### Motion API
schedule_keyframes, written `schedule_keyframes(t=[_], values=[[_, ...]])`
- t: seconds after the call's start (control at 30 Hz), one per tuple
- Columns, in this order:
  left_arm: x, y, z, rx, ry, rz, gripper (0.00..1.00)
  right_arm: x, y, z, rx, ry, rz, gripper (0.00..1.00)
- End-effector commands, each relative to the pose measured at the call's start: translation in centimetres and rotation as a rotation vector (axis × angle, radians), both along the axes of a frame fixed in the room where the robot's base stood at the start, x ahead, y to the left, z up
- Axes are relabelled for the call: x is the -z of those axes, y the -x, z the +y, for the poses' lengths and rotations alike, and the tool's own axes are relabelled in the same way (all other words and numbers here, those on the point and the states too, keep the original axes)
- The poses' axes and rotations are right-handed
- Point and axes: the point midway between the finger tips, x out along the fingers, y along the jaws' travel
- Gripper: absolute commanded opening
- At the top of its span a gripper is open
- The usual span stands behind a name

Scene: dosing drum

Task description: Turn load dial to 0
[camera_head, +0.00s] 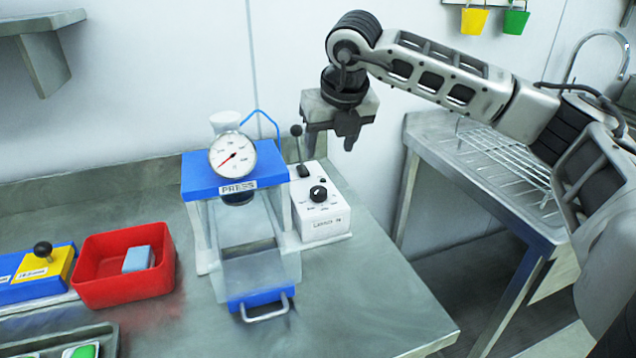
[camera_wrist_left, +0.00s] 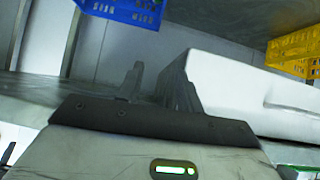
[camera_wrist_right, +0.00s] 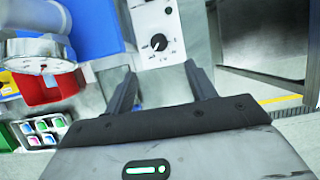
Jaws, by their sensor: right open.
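The load dial appears to be the round black knob (camera_head: 318,193) on the sloped face of the white control box (camera_head: 323,226), beside the press. It also shows in the right wrist view (camera_wrist_right: 158,42), with a light pointer mark and small print around it that I cannot read. My right gripper (camera_head: 329,145) is open and empty, above and behind the box, apart from the knob. In the right wrist view its fingers (camera_wrist_right: 161,75) point towards the box. My left gripper (camera_wrist_left: 158,72) shows only in the left wrist view; its fingers stand apart with nothing between them.
The blue-topped press (camera_head: 192,178) with a round gauge (camera_head: 232,154) stands left of the box. A black-knobbed lever (camera_head: 298,145) rises at the box's back. A red bin (camera_head: 92,284) sits further left. The table's front right (camera_head: 390,315) is clear.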

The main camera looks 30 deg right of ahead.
Motion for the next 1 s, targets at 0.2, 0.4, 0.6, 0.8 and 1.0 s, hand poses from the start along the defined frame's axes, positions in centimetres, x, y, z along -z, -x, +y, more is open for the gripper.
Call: schedule_keyframes(t=[0.2,0.4,0.6,0.8,1.0], values=[[-0.5,0.3,0.1,-0.001,-0.004,0.006,0.36,4.3,-1.8,-0.4,-0.002,0.0,0.005,0.56],[-0.5,0.5,0.2,-0.004,-0.007,0.014,0.36,8.3,-3.3,-0.7,-0.004,-0.002,0.004,0.56],[-0.8,0.4,0.4,-0.008,-0.009,0.011,0.36,11.1,-4.5,-1.0,-0.003,-0.002,0.001,0.56],[-0.9,0.1,0.5,-0.01,-0.011,0.007,0.36,12.3,-5.0,-1.1,-0.005,-0.002,0.0,0.56],[-0.8,0.0,0.5,-0.011,-0.012,0.009,0.36,12.4,-5.0,-1.1,-0.006,-0.003,-0.001,0.56]])
